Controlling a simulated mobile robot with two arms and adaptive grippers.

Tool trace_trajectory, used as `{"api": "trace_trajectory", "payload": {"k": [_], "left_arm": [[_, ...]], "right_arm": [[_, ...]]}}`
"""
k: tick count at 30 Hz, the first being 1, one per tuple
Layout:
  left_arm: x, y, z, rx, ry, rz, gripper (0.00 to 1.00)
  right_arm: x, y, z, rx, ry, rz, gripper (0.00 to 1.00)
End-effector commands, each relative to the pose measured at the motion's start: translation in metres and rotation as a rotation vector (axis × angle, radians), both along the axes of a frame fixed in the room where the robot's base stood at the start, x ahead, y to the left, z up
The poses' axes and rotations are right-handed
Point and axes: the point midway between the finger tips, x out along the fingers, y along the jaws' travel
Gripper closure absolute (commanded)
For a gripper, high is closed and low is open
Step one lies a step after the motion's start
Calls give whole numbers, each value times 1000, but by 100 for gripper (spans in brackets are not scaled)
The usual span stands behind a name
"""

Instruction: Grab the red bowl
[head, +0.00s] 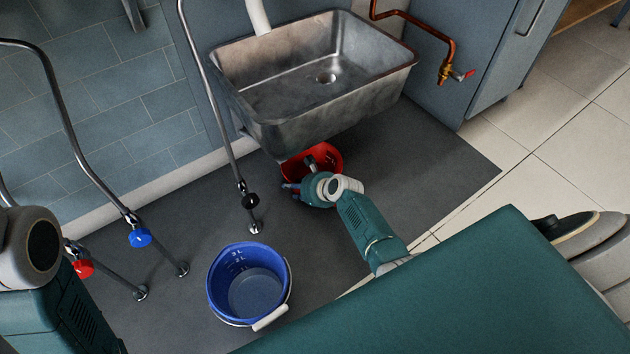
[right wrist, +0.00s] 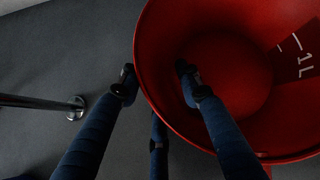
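The red bowl (head: 327,156) sits on the dark floor mat below the front of the metal sink, which hides part of it. It fills the right of the right wrist view (right wrist: 240,75), with a 1L mark inside. My right gripper (head: 299,177) is at the bowl's near-left rim. In the right wrist view my right gripper (right wrist: 155,80) is open astride the bowl's wall, one finger inside and the others outside. A gap shows between the inner finger and the wall; whether the outer fingers touch it, I cannot tell. My left gripper is out of view.
The metal sink (head: 270,125) overhangs the bowl. A blue bucket (head: 221,297) stands nearer on the mat. A pipe with a black valve knob (head: 250,201) rises left of the bowl. Pipes with blue (head: 140,238) and red (head: 83,268) knobs stand at left.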

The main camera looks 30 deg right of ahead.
Motion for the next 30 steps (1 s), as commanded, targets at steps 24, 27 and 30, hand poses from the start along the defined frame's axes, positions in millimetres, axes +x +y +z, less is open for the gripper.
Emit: {"api": "trace_trajectory", "payload": {"k": [24, 27, 30], "left_arm": [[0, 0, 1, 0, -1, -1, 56], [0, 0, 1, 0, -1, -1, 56], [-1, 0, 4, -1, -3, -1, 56]], "right_arm": [[-1, 0, -1, 3, 5, -1, 100], [-2, 1, -1, 4, 5, -1, 100], [-2, 1, 2, 4, 7, -1, 100]]}}
